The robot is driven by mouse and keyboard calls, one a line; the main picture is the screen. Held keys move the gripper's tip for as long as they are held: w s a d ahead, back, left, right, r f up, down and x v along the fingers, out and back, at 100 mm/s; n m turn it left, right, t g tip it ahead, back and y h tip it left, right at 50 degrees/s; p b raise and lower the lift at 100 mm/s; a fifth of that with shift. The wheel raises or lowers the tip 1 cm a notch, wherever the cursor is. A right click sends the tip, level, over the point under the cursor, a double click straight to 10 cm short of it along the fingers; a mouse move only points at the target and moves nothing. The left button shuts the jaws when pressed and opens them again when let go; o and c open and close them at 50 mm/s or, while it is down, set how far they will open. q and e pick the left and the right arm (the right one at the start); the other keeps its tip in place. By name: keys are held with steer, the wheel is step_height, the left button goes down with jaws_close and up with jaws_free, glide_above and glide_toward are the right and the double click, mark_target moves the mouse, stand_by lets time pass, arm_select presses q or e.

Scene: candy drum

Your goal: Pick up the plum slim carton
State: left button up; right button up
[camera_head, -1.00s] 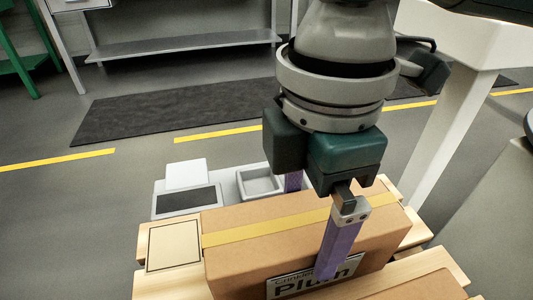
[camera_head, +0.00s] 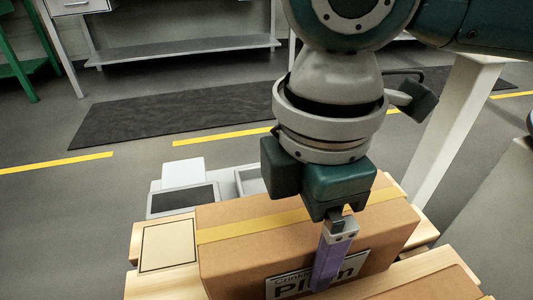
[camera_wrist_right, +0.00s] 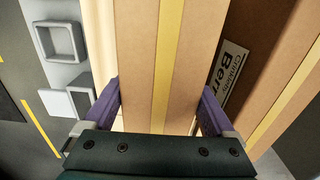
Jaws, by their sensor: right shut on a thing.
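The plum slim carton (camera_head: 235,262) is a long brown box with yellow tape along its top and a white label reading "Plum" on its near side. My right gripper (camera_head: 312,248) straddles it from above and is shut on it. One purple finger lies against the labelled side, partly covering the label; the far finger is hidden behind the box. In the right wrist view the carton (camera_wrist_right: 137,60) fills the space between both purple fingers. I cannot tell whether it is clear of its support. My left gripper is not in view.
Another brown carton (camera_wrist_right: 273,50) with a partly readable label lies close beside it, to the right in the wrist view. Light wooden slats (camera_head: 168,246) lie around the carton. A grey unit with a dark panel (camera_head: 183,200) and a tray (camera_wrist_right: 62,41) stands behind. Open floor lies beyond.

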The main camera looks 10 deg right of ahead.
steer(key=c, duration=0.5)
steer(key=shift+c, duration=0.2)
